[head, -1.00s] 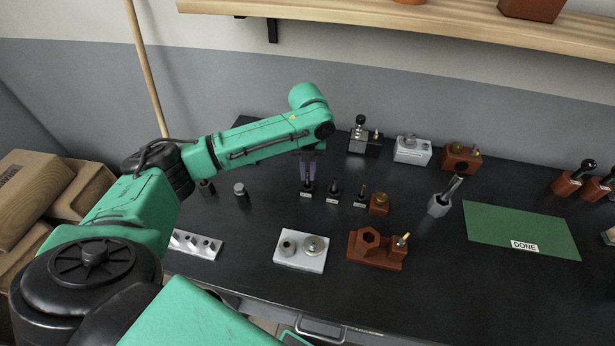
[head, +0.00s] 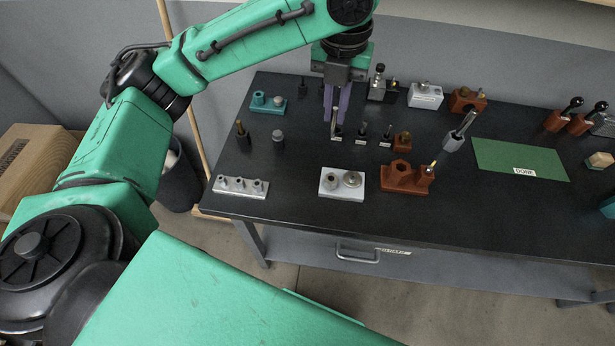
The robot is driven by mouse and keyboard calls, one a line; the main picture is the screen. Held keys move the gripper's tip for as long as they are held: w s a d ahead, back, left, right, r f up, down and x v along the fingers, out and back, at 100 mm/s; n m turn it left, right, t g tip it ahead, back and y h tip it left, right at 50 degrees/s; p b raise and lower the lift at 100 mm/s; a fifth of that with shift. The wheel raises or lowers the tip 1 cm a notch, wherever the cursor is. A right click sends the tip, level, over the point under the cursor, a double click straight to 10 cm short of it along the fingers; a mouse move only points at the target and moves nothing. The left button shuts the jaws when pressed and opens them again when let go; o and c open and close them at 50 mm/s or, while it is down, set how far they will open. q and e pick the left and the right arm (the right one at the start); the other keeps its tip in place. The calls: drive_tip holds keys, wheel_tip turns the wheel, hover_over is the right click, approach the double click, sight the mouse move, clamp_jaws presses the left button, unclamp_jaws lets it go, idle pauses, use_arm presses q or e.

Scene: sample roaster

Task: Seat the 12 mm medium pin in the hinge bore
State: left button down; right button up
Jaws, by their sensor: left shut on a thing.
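My left gripper (head: 337,112) reaches down from above with purple fingers, over the leftmost of three small labelled stands. It is shut on a thin pin (head: 335,122), which shows pale between and below the fingertips. The label is too small to read, so I cannot tell the pin's size. Two dark upright pins, a middle one (head: 362,131) and a right one (head: 386,135), stand just to the right on their own labelled bases. I cannot tell which block has the hinge bore. My right gripper is not in view.
Nearby on the black table (head: 300,225) are a brown block with a hexagonal hole (head: 405,184), a light two-post plate (head: 327,190), a grey plate with several posts (head: 238,188) and a green DONE mat (head: 515,160). Fixtures line the back. The front strip is clear.

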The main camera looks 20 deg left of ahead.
use_arm(q)
drive_tip(key=f, duration=0.6)
drive_tip(key=w+f, duration=0.1)
drive_tip(key=f, duration=0.6)
drive_tip(key=d+f, duration=0.1)
drive_tip(key=f, duration=0.5)
drive_tip(key=shift+w+f, duration=0.45)
drive_tip(key=shift+f, duration=0.25)
drive_tip(key=c, duration=0.9)
unclamp_jaws()
drive_tip(key=shift+f, duration=0.15)
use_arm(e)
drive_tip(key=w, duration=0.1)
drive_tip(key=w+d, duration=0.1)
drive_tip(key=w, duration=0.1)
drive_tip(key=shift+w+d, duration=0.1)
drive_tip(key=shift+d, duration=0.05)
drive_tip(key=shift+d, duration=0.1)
